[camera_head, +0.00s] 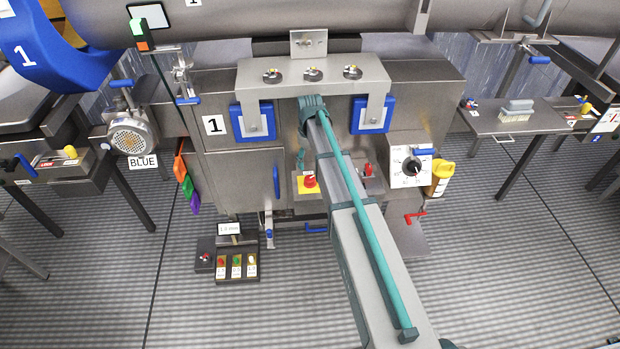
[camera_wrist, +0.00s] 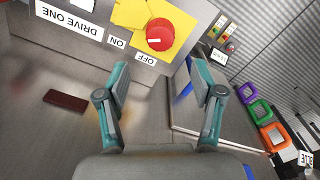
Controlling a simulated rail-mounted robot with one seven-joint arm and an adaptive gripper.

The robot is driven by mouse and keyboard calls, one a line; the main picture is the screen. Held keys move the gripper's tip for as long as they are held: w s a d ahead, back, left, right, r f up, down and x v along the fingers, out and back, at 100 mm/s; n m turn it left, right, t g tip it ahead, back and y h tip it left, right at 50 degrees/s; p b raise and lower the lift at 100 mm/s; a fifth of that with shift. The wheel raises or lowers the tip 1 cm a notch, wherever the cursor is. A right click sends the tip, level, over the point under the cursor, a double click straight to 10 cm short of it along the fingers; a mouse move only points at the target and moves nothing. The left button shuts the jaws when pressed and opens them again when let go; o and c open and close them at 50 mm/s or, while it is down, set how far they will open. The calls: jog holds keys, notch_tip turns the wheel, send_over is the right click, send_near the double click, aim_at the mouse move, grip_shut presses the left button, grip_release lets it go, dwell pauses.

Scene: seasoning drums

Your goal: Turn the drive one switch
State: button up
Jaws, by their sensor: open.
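The drive one switch is a round red knob (camera_wrist: 159,35) on a yellow plate (camera_wrist: 188,15), at the top of the wrist view, where the picture is upside down. Beside it are a DRIVE ONE label (camera_wrist: 68,20) and small ON and OFF labels. A short white mark shows on the knob. The red knob also shows in the head view (camera_head: 310,181), on the front of the machine. My gripper (camera_wrist: 160,80) is open and empty, its two teal fingers apart and short of the knob. In the head view my arm hides most of the gripper.
Right of my arm in the head view are another red control (camera_head: 368,169) and a white dial panel (camera_head: 411,166). A blue door handle (camera_head: 276,182) is on the left. A button box (camera_head: 237,265) stands low at the left. Coloured holders (camera_wrist: 262,115) show in the wrist view.

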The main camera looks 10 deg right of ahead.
aim_at(310, 178)
notch_tip(310, 178, down, 10)
jog(key=shift+r+p, duration=0.1)
jog(key=shift+p, duration=0.8)
grip_shut()
